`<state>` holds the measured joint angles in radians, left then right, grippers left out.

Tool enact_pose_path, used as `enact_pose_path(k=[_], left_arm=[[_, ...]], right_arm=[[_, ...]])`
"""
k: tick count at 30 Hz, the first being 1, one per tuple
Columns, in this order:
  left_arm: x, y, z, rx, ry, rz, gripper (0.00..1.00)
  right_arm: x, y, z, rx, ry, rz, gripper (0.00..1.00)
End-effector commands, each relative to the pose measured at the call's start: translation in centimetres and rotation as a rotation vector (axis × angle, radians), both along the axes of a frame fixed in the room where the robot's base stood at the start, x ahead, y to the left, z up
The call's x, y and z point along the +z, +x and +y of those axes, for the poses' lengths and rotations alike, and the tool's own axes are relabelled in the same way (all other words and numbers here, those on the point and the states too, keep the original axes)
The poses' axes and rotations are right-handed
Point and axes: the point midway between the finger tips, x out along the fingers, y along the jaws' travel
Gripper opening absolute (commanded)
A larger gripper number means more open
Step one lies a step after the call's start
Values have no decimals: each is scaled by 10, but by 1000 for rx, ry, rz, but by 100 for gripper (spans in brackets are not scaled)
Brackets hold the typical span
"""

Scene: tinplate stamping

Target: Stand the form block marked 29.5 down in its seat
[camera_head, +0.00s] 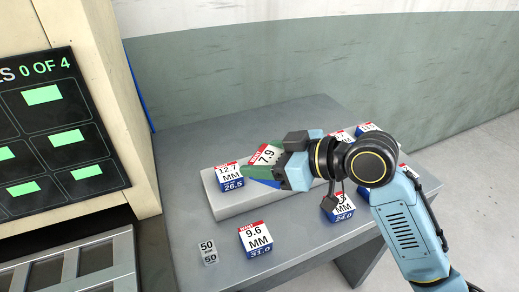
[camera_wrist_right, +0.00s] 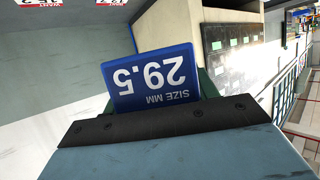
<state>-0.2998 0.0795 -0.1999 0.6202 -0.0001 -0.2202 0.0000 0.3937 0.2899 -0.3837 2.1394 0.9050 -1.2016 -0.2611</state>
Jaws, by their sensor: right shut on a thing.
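The form block marked 29.5 shows its blue face with white lettering, upside down, in the wrist view (camera_wrist_right: 152,78). In the head view it is the tilted block with a white 7.9 face and red top strip (camera_head: 267,155). My right gripper (camera_head: 262,168) is shut on it with green fingers, above or at the grey raised plate (camera_head: 232,207); I cannot tell whether the block touches the plate. The gripper hides part of the block. I cannot pick out its seat for sure. My left gripper is not in view.
Block 12.7/26.5 (camera_head: 229,177) stands close left of the held block. Block 9.6/31.0 (camera_head: 256,241) and a small 50 block (camera_head: 208,252) stand in front. Block 24.0 (camera_head: 339,210) and others are at right. A slotted grey rack (camera_head: 122,262) and a screen cabinet (camera_head: 117,75) are left.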

Motion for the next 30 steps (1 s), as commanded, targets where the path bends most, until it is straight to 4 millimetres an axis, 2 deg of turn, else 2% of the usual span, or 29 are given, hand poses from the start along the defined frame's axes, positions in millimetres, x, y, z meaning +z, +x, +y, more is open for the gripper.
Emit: enact_pose_path(k=[18, 26, 30], left_arm=[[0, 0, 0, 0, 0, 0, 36], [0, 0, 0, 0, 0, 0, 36], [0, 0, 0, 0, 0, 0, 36]], right_arm=[[-28, -8, -16, 449, 1, 2, 29], [-32, -10, -17, 487, 3, 0, 29], [-45, -10, -19, 431, 5, 3, 29]])
